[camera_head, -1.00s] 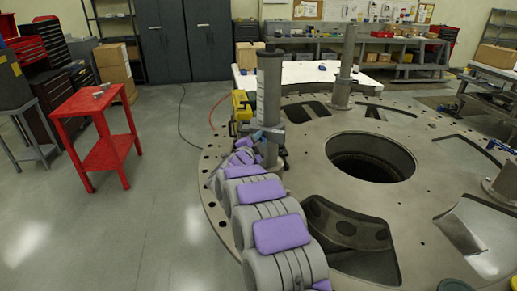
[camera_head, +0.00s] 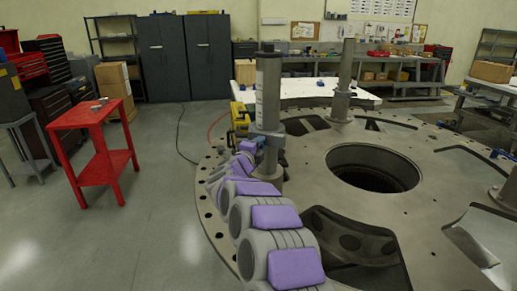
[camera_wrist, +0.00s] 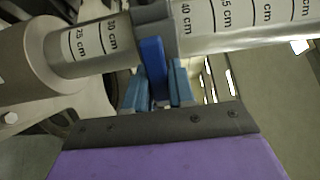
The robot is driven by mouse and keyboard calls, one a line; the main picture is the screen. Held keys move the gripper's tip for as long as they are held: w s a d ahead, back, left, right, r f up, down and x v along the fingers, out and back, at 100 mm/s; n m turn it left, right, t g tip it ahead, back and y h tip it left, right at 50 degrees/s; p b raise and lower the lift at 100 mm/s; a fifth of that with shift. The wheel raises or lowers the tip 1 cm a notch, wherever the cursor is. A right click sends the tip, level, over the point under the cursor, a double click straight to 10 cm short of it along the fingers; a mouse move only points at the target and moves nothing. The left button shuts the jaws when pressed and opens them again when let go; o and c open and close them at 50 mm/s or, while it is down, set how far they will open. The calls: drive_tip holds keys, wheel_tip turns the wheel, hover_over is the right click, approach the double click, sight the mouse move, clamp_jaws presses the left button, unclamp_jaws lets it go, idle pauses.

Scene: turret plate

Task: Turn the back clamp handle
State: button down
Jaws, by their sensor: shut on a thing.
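A tall grey post (camera_head: 268,95) with a label strip stands on the left rim of the round metal plate (camera_head: 300,165). In the wrist view the post (camera_wrist: 95,42) carries a centimetre scale, and a dark grey clamp (camera_wrist: 155,20) wraps around it. A blue clamp handle (camera_wrist: 153,65) sticks out from the clamp towards me. My gripper (camera_wrist: 157,90) has its two light-blue fingers on either side of the handle, shut on it. In the head view my gripper (camera_head: 254,148) is small, close against the lower post, and the handle is hard to make out.
A yellow object (camera_head: 239,120) stands just behind and left of the post. A second post (camera_head: 344,85) rises farther back. The plate has a large round central hole (camera_head: 372,170) and other openings. A red table (camera_head: 100,150) stands left, with clear floor between.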

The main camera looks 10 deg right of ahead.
drive_tip(key=shift+f, duration=0.25)
drive_tip(key=c, duration=1)
unclamp_jaws()
drive_tip(key=shift+r, duration=0.1)
drive_tip(key=shift+c, duration=0.2)
drive_tip(key=shift+s+a, duration=0.1)
drive_tip(key=shift+s, duration=0.05)
drive_tip(key=p+v, duration=0.2)
drive_tip(key=v, duration=1.5)
drive_tip(key=shift+a, duration=0.15)
